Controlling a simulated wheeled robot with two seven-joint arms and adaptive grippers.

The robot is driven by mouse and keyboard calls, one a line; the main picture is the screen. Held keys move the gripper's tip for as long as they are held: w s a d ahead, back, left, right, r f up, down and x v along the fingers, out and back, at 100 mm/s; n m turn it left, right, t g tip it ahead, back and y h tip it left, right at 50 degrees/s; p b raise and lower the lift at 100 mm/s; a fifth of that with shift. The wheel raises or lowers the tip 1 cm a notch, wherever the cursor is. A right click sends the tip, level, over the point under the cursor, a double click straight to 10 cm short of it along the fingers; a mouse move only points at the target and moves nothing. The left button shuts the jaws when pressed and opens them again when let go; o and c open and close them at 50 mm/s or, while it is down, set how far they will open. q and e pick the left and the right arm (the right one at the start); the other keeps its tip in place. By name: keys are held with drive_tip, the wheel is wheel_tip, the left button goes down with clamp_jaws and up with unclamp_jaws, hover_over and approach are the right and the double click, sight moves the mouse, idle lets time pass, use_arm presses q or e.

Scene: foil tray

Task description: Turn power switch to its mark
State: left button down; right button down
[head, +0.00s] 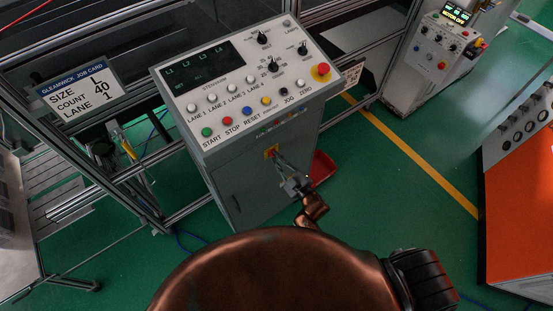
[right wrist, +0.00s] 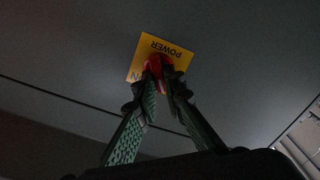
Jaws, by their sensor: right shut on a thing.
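The power switch is a red knob (right wrist: 157,65) on a yellow plate (right wrist: 175,54) marked POWER, which appears upside down in the right wrist view. In the head view the yellow plate (head: 271,152) is on the front of the grey console (head: 240,180), below its sloped panel. My right gripper (right wrist: 160,80) is shut on the red knob, with a green padded finger on each side. It also shows in the head view (head: 278,162), reaching the plate from below right. The fingers hide part of the plate and its lettering, so the knob's exact angle is unclear. My left gripper is not in view.
The sloped panel (head: 228,107) carries lane buttons, dials and a red emergency knob (head: 321,70). A job card (head: 80,88) hangs on the frame at left. A red bin (head: 322,168) is on the floor beside the console. An orange cabinet (head: 520,210) stands at right.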

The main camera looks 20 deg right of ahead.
drive_tip(key=shift+f+n, duration=0.1)
drive_tip(key=shift+n, duration=0.6)
drive_tip(key=c, duration=2)
unclamp_jaws()
drive_tip(key=v, duration=1.2)
